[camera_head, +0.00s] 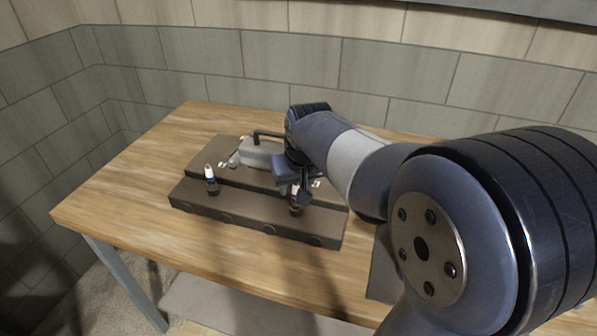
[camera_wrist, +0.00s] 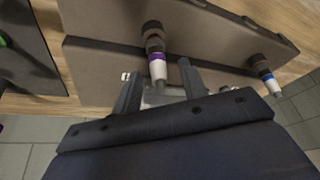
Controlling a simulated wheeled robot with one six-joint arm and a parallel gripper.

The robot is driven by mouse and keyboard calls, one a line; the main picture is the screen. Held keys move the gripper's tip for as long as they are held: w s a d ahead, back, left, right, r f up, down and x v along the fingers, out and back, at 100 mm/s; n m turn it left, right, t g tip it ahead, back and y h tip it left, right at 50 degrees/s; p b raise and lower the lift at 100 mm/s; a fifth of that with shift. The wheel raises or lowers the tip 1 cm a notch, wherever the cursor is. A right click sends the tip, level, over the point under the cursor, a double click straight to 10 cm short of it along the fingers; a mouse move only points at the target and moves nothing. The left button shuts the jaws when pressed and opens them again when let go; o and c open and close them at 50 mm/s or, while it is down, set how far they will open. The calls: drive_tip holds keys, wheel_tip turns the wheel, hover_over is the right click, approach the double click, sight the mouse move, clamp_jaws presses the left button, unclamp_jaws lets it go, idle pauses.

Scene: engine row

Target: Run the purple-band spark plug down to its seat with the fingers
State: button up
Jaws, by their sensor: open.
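The purple-band spark plug (camera_wrist: 157,62) stands in the brown engine block (camera_wrist: 105,60), with a white insulator and a dark lower body. My gripper (camera_wrist: 159,72) is open, with one finger on either side of the plug's white upper part. I cannot tell if either finger touches it. In the head view my gripper (camera_head: 294,185) is over the block's front step (camera_head: 255,222) and hides most of this plug (camera_head: 295,207). How deep the plug sits is not clear.
A blue-band spark plug (camera_head: 211,180) stands in the front step toward the left; it also shows in the wrist view (camera_wrist: 264,73). A grey part with a black pipe (camera_head: 262,150) lies on the back step. The wooden table (camera_head: 120,185) is clear at left.

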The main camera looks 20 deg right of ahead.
drive_tip(key=shift+x, duration=1.15)
drive_tip(key=shift+c, duration=0.4)
clamp_jaws()
drive_tip(key=m, duration=0.2)
drive_tip(key=m+h, duration=0.1)
drive_tip(key=m, duration=0.1)
drive_tip(key=shift+s+f+h, duration=0.1)
drive_tip(key=shift+h, duration=0.2)
drive_tip(key=m+h, duration=0.1)
drive_tip(key=m, duration=0.1)
drive_tip(key=m+g+b, duration=0.1)
drive_tip(key=m, duration=0.2)
drive_tip(key=shift+s+d+f+h+b, duration=0.1)
drive_tip(key=shift+d+h+b, duration=0.05)
drive_tip(key=shift+h+b, duration=0.2)
drive_tip(key=m+g, duration=0.1)
drive_tip(key=m, duration=0.1)
drive_tip(key=m+h, duration=0.1)
drive_tip(key=m, duration=0.1)
drive_tip(key=shift+s+d+g, duration=0.1)
drive_tip(key=shift+g, duration=0.3)
drive_tip(key=m+g, duration=0.1)
drive_tip(key=m, duration=0.3)
drive_tip(key=shift+s, duration=0.1)
drive_tip(key=shift+d, duration=0.1)
